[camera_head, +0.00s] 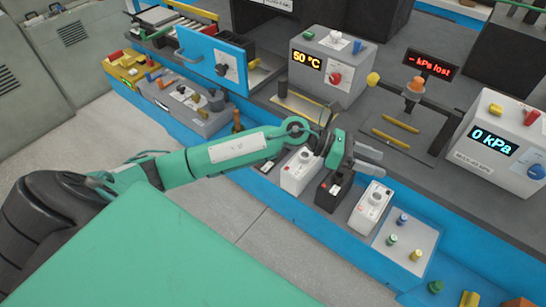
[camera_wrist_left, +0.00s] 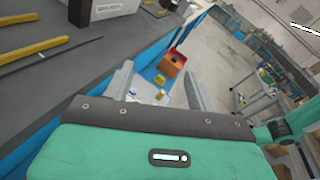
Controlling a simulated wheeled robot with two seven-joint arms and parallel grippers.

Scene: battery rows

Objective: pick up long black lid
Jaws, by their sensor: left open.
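I cannot make out the long black lid for certain. A thin dark bar (camera_wrist_left: 50,52) lies on the grey counter beside a yellow rod in the left wrist view. A black box (camera_head: 332,190) stands between two white boxes in the head view, below my gripper. My left gripper (camera_head: 369,158) is open, with its two grey fingers apart over the counter's front edge. It also shows in the left wrist view (camera_wrist_left: 158,86), with nothing held between the fingers. My right gripper is not in view.
White boxes (camera_head: 299,172) and (camera_head: 371,206) flank the black box. Yellow rods (camera_head: 401,124) lie behind my gripper. A grey 50 °C unit (camera_head: 330,65) and a 0 kPa unit (camera_head: 499,148) stand farther back. A panel (camera_head: 405,240) with coloured knobs lies right. The floor (camera_head: 270,240) is clear.

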